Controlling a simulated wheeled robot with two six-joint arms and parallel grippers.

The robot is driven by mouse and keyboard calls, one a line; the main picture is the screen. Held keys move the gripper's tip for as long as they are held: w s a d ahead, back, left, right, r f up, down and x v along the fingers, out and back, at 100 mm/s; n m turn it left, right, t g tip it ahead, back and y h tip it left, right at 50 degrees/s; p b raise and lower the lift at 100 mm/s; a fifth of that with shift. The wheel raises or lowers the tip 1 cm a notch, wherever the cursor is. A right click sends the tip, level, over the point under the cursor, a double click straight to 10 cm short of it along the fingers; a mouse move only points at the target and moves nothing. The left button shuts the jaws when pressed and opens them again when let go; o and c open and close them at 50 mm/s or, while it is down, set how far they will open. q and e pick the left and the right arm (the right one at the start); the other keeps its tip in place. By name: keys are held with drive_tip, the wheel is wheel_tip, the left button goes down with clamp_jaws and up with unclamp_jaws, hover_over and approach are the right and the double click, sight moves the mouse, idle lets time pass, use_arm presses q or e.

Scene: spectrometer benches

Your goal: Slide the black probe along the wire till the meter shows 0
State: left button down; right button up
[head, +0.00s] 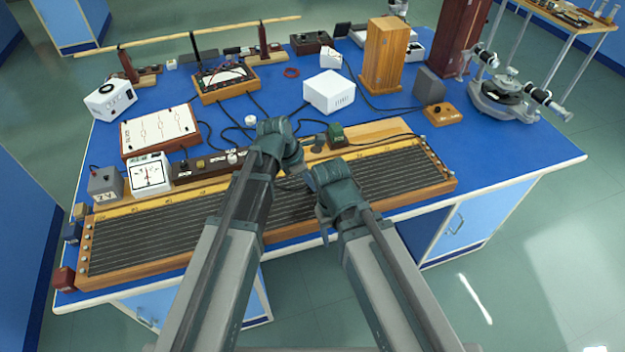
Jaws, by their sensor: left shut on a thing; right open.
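The wire board (165,235) is a long wooden frame with several parallel wires, lying along the front of the blue bench. My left gripper (292,168) is over the board's middle, near its back edge, and is shut on what seems to be the black probe; my arms hide the probe and its tip. My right gripper (322,212) is open and empty, lower and to the right, over the wires.
Black cables cross the bench. A spectrometer (505,95) stands at the right. The right front bench top is clear.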

use_arm(q)
drive_tip(key=shift+s+a, duration=0.3)
drive_tip(key=shift+a, duration=0.6)
drive_tip(key=shift+s+a, duration=0.3)
drive_tip(key=shift+a, duration=0.6)
drive_tip(key=shift+s+f, duration=0.15)
drive_tip(key=shift+f, duration=0.05)
idle(1.8)
drive_tip(key=shift+a, duration=0.1)
idle(1.8)
drive_tip(key=c, duration=0.7)
unclamp_jaws()
drive_tip(key=shift+r, duration=0.1)
drive_tip(key=p+v, duration=1.2)
drive_tip(key=v, duration=0.1)
drive_tip(key=shift+a+r, duration=0.2)
drive_tip(key=shift+r, duration=0.15)
